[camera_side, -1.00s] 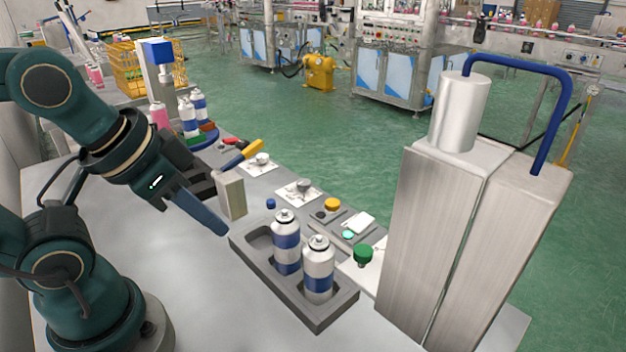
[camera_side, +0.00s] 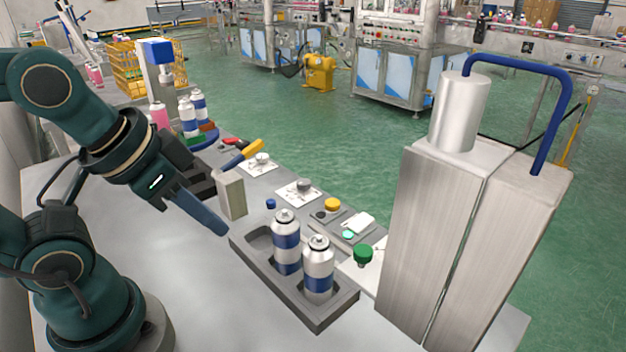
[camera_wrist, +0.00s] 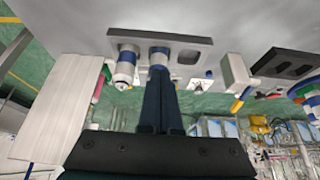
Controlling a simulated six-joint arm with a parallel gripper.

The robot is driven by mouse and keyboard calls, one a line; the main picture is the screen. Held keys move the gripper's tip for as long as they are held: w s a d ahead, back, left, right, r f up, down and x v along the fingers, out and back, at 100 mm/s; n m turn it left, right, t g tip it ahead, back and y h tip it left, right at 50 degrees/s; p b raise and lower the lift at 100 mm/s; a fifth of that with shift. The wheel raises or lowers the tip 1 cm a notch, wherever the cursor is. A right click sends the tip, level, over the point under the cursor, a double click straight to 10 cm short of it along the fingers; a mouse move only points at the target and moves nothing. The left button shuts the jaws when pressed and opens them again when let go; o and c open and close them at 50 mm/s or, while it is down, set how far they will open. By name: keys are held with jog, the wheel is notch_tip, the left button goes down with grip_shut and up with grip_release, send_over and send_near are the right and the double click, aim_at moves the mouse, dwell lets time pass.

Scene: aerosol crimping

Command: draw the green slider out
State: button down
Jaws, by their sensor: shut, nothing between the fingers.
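My gripper (camera_side: 222,231) is shut and empty. Its blue fingers point down and to the right beside the near left end of the grey can tray; the fingers (camera_wrist: 158,72) are together in the wrist view. A green block (camera_side: 194,141) sits low in front of the cans at the far left, on or by a round blue base. A green knob (camera_side: 363,253) stands right of the tray on a white plate. I cannot tell for certain which green part is the slider. My gripper is apart from both.
The grey tray (camera_side: 330,319) holds two blue-and-white cans (camera_side: 286,250). A beige block (camera_side: 232,195) stands just behind my gripper. A tall metal machine (camera_side: 440,230) fills the right. White plates with small parts line the far edge. The table's front middle is bare.

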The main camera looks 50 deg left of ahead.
dwell(0.3)
jog(key=c, duration=0.6)
grip_release()
jog(key=shift+n, duration=0.3)
jog(key=shift+o, duration=0.5)
jog(key=w+r+n+t, duration=0.1)
jog(key=w+r+n, duration=0.1)
jog(key=w+r, duration=0.2)
jog(key=shift+w+a+n+y, duration=0.3)
jog(key=shift+w+n, duration=0.1)
jog(key=shift+w, duration=0.6)
jog(key=g, duration=0.2)
send_over(363, 250)
jog(key=s, duration=0.2)
notch_tip(363, 250, down, 10)
jog(key=shift+s+d+f+m, duration=0.2)
jog(key=shift+d+f+m, duration=0.1)
jog(key=shift+f+m, duration=0.15)
jog(key=shift+x, duration=2.25)
jog(key=shift+a, duration=0.1)
